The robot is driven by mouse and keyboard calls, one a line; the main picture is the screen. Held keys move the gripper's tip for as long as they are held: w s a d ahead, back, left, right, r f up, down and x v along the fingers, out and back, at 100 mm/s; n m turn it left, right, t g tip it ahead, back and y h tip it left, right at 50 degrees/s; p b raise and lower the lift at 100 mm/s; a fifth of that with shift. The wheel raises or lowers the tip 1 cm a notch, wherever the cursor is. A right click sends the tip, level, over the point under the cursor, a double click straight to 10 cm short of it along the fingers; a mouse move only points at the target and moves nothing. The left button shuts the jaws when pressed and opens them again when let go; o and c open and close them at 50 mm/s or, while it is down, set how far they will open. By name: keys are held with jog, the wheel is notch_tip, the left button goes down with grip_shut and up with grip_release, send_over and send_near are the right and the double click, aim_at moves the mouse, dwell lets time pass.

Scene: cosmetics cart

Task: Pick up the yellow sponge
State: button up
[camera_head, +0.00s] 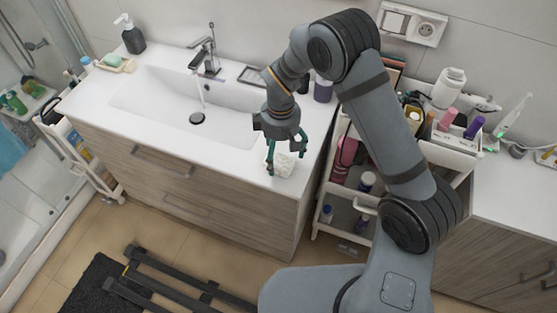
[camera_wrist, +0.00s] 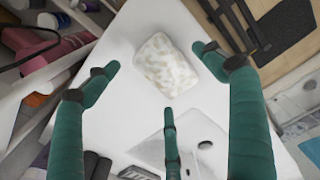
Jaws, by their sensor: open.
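A pale, cream-mottled block with rounded corners (camera_head: 284,167) lies on the white countertop, near its front right corner. It looks more whitish than yellow, and I cannot tell for sure that it is the yellow sponge. My gripper (camera_head: 284,154) has green fingers and points down just above the block. In the wrist view the whole block (camera_wrist: 166,66) shows between and beyond the spread fingers of my gripper (camera_wrist: 157,72). The fingers are open and hold nothing. I see no clear contact with the block.
The sink basin (camera_head: 190,100) with its tap (camera_head: 207,52) is left of my gripper. A white cart (camera_head: 455,158) with bottles stands right of the counter. A soap dish (camera_head: 116,68) and a dark dispenser (camera_head: 132,38) stand at the back left. The counter around the block is clear.

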jog(key=shift+f, duration=0.9)
jog(key=c, duration=0.4)
jog(key=c, duration=0.7)
jog(key=shift+c, duration=0.6)
jog(key=shift+r, duration=0.15)
